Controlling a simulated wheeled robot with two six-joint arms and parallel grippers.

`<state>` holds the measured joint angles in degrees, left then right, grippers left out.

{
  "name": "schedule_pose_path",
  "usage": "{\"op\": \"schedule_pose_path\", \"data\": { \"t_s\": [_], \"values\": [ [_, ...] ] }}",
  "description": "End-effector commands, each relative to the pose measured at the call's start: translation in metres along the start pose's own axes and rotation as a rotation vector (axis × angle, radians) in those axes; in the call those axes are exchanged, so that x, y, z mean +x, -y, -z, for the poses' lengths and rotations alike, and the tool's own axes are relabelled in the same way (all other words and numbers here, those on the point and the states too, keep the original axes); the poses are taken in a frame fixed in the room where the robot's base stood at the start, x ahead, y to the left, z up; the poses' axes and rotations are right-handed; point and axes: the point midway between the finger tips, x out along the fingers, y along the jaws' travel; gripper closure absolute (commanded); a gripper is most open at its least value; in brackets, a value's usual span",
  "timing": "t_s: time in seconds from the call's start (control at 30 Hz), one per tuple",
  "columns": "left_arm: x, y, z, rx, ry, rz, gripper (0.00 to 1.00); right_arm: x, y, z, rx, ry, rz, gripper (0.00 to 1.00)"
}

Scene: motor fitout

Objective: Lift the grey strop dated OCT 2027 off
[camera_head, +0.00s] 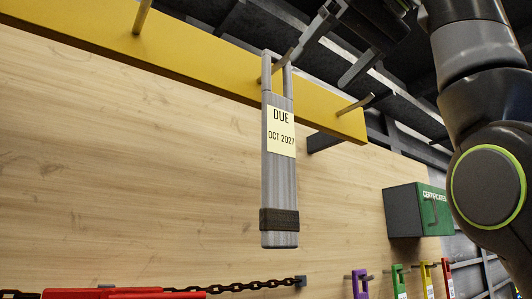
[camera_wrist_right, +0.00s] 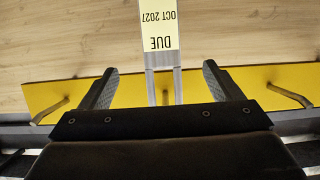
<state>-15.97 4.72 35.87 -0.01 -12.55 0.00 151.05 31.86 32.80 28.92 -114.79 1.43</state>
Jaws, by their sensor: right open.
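The grey strop (camera_head: 279,180) hangs upright by its loop from a peg on the yellow rail (camera_head: 220,62). Its pale label reads DUE OCT 2027, and a dark band wraps its lower end. In the right wrist view the strop (camera_wrist_right: 160,62) appears upside down between the two fingers. My right gripper (camera_head: 318,70) is open beside the loop at the upper right, and it also shows in the wrist view (camera_wrist_right: 160,72). No contact between fingers and strop is visible. My left gripper is not in view.
Bare pegs stick out on either side of the strop, one left (camera_head: 142,16) and one right (camera_head: 355,105). A green CERTIFICATES box (camera_head: 418,211) and several coloured tags hang lower right. A dark chain (camera_head: 250,286) and a red item (camera_head: 120,293) are below. The wooden panel (camera_head: 130,160) is otherwise bare.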

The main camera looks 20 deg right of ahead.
Motion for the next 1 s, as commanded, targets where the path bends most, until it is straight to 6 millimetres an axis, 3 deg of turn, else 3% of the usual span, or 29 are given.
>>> {"op": "schedule_pose_path", "data": {
  "t_s": [0.33,0.47,0.7,1.0],
  "values": [
    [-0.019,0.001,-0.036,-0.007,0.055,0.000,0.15,0.058,-0.001,0.002,-0.001,0.003,0.000,0.15],
    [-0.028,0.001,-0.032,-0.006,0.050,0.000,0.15,0.077,0.000,0.004,-0.002,0.002,-0.001,0.15],
    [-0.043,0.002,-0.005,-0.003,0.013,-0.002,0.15,0.104,0.000,0.003,0.000,0.001,-0.001,0.15],
    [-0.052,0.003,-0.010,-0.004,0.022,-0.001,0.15,0.116,0.001,0.003,-0.001,0.001,0.000,0.15]
  ]
}}
